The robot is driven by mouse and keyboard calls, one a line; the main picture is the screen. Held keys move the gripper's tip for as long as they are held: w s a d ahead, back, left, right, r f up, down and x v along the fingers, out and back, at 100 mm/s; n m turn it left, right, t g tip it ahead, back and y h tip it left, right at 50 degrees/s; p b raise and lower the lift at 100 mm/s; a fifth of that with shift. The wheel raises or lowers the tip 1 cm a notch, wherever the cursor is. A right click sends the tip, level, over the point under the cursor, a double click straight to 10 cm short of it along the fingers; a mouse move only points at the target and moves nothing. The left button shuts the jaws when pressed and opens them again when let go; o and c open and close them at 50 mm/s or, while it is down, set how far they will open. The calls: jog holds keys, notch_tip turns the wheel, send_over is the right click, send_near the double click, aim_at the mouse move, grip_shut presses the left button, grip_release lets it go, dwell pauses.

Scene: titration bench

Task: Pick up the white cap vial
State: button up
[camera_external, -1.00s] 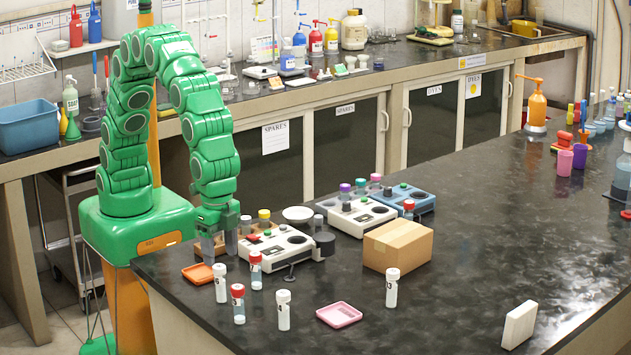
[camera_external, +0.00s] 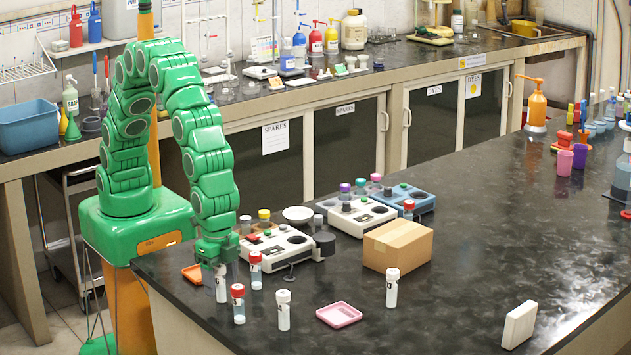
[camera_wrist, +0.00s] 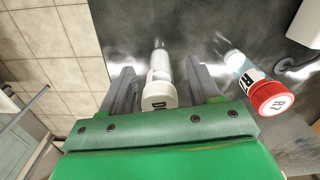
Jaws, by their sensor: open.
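My gripper (camera_external: 221,283) is open and points down at the near left corner of the dark bench. A white cap vial (camera_external: 221,289) stands upright there, partly hidden by the gripper. In the wrist view the white cap vial (camera_wrist: 160,88) lies between the two open fingers (camera_wrist: 160,80), with gaps on both sides. Two more white cap vials stand upright, one in front (camera_external: 283,310) and one farther right (camera_external: 391,288).
Red-capped vials (camera_external: 238,304) (camera_external: 255,270) stand close to my gripper; one shows right of it in the wrist view (camera_wrist: 255,88). A pink tray (camera_external: 339,314), an orange tray (camera_external: 192,273) and a cardboard box (camera_external: 398,246) are nearby. The bench edge is close on the left.

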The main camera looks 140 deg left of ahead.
aim_at(219, 266)
jog(key=c, duration=1.1)
jog(key=shift+r, duration=0.5)
notch_tip(219, 266, up, 2)
jog(key=shift+r, duration=0.15)
jog(key=shift+s+a+r, duration=0.2)
jog(key=shift+s+r, duration=1.4)
jog(key=shift+s, duration=0.75)
jog(key=shift+s+a+r, duration=0.25)
jog(key=shift+s+r, duration=1.4)
jog(key=shift+s, duration=0.65)
jog(key=shift+s+a+r, duration=0.2)
jog(key=shift+s+r, duration=1.4)
jog(key=shift+s, duration=0.75)
